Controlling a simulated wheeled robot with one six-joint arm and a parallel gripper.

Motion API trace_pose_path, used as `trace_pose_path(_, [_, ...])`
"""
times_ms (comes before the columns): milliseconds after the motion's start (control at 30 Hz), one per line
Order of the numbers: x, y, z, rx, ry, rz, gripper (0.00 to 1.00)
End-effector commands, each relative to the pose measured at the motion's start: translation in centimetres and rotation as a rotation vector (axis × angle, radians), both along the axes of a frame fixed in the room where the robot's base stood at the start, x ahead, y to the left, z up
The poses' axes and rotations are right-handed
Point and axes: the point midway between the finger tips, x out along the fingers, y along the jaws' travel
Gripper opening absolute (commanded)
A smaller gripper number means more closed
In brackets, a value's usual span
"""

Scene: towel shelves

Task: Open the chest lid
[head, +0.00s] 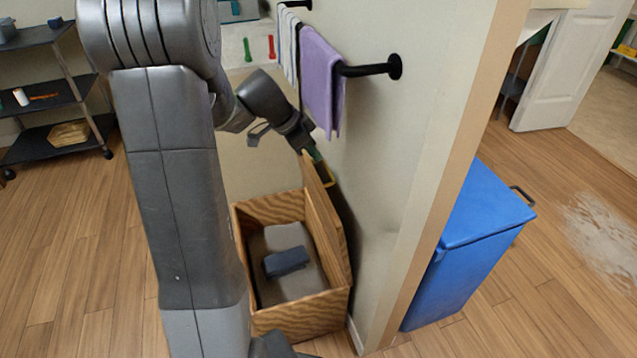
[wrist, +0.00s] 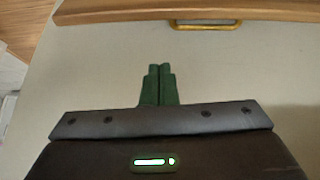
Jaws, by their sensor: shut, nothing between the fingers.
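The wooden chest (head: 305,315) stands on the floor against the wall with its top open. Its lid (head: 326,225) is raised nearly upright on the right side, close to the wall. A brass-coloured handle (head: 331,176) shows near the lid's upper edge. In the wrist view the lid's edge (wrist: 120,14) and the handle (wrist: 207,26) lie at the top of the picture. My gripper (head: 316,155) is beside the top of the lid, near the handle. Its green fingers (wrist: 160,68) are together and empty, and in the wrist view they are apart from the handle.
Inside the chest lie a dark blue folded towel (head: 286,261) and grey cloth (head: 290,236). A purple towel (head: 322,80) hangs on a black wall bar (head: 365,70) above. A blue bin (head: 470,245) stands right of the wall's end. Floor left of the chest is clear.

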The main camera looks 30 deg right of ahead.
Motion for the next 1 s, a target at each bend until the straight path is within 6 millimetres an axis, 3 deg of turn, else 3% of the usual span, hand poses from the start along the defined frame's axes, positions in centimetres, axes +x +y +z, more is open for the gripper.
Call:
trace_pose_path(267, [-0.4, -0.7, -1.2, -0.011, -0.026, -0.055, 0.00])
trace_pose_path(700, [-1.8, -5.2, -8.9, -0.009, -0.025, -0.054, 0.00])
trace_pose_path(800, [-1.1, -3.4, -8.9, -0.010, -0.027, -0.047, 0.00])
trace_pose_path(1000, [-0.6, -1.6, -9.3, -0.010, -0.028, -0.049, 0.00])
